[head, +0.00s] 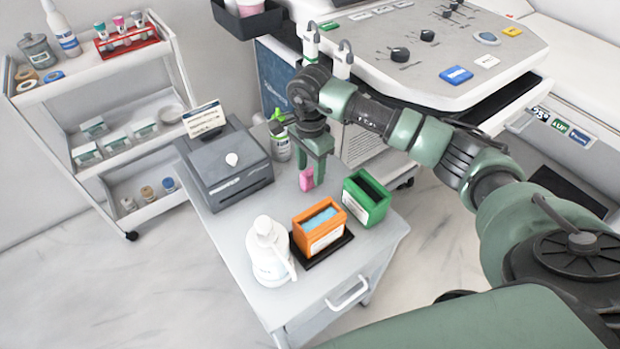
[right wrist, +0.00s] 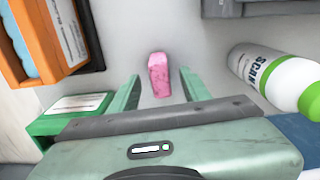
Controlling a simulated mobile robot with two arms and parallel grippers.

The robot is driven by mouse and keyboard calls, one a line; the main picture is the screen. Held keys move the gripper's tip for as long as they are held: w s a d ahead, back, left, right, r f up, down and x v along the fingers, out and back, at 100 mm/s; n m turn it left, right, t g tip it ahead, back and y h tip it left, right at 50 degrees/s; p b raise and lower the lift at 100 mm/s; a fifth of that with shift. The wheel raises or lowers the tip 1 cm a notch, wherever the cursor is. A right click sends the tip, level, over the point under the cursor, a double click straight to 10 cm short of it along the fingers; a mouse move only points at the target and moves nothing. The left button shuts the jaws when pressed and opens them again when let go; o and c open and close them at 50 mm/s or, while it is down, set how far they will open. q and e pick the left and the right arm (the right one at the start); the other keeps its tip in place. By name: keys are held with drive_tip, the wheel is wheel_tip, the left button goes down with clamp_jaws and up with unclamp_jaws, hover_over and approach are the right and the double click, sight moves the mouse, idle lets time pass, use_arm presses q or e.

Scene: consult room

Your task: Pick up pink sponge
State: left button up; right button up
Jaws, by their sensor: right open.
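The pink sponge (head: 306,181) is a small block standing on the grey cabinet top (head: 377,238), between the printer and the green box. In the right wrist view the sponge (right wrist: 159,75) lies just ahead of and between the fingertips. My right gripper (head: 311,173) points down over the sponge in the head view, its fingers around or just above it. In the right wrist view the gripper (right wrist: 160,85) is open, with a gap on both sides of the sponge. My left gripper is not in view.
An orange box (head: 318,232) on a black tray, a green box (head: 366,203) and a white pump bottle (head: 268,255) stand nearby. A grey printer (head: 226,168) and a green-capped spray bottle (right wrist: 270,70) stand at the back. A white shelf cart (head: 95,75) is at left.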

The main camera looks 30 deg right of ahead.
sight(310, 171)
wheel_tip(310, 171, down, 2)
clamp_jaws()
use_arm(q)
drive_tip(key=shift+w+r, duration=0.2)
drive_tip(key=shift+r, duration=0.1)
